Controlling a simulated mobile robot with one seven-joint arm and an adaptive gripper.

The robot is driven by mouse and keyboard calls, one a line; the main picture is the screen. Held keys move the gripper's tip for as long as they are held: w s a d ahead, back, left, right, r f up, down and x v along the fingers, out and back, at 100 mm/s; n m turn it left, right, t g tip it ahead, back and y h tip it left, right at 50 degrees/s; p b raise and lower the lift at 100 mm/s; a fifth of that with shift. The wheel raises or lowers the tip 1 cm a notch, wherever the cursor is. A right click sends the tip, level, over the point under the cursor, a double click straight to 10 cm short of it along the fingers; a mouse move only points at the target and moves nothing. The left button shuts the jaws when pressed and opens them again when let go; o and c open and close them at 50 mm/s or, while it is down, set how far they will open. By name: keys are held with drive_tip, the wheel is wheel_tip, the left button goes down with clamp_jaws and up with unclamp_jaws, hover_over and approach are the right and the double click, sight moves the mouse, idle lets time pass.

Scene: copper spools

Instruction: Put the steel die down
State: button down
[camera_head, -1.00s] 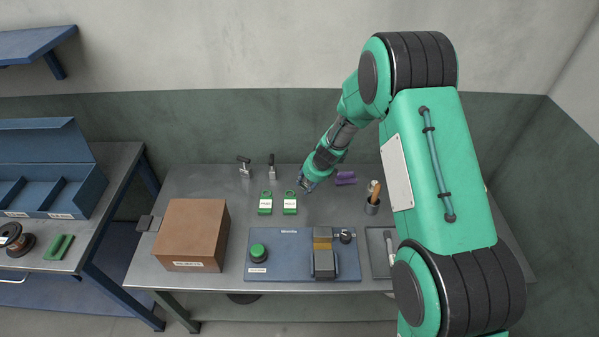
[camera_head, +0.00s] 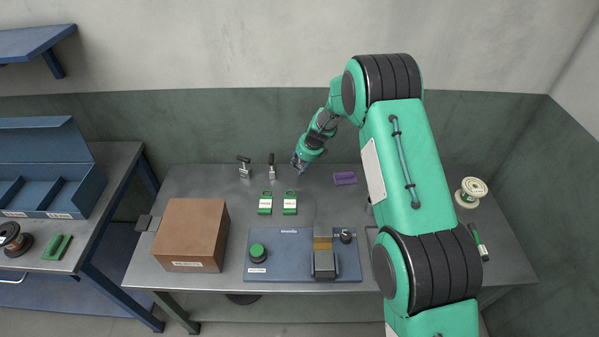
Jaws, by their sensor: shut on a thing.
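My gripper (camera_head: 298,166) is above the back of the grey workbench (camera_head: 400,185), right of two small grey upright pieces with dark tops. It is shut on the steel die, which is too small and too covered by the fingers to make out. The left upright piece (camera_head: 244,170) and the right upright piece (camera_head: 271,170) stand apart near the back edge. Two green tags with white labels, the left tag (camera_head: 265,204) and the right tag (camera_head: 290,204), lie in front of the gripper.
A purple block (camera_head: 345,178) lies right of the gripper. A blue plate (camera_head: 290,270) carries a green button (camera_head: 257,252) and a small press (camera_head: 324,263). A brown box (camera_head: 195,235) stands at left. A pale spool (camera_head: 471,192) is at right. My arm hides part of the bench.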

drive_tip(key=shift+r, duration=0.1)
drive_tip(key=shift+w+f+b, duration=0.1)
drive_tip(key=shift+f+b, duration=0.5)
drive_tip(key=shift+f, duration=1.15)
drive_tip(key=c, duration=1.2)
unclamp_jaws()
drive_tip(key=shift+f, duration=0.15)
drive_tip(key=p+v, duration=0.3)
drive_tip(key=v, duration=0.9)
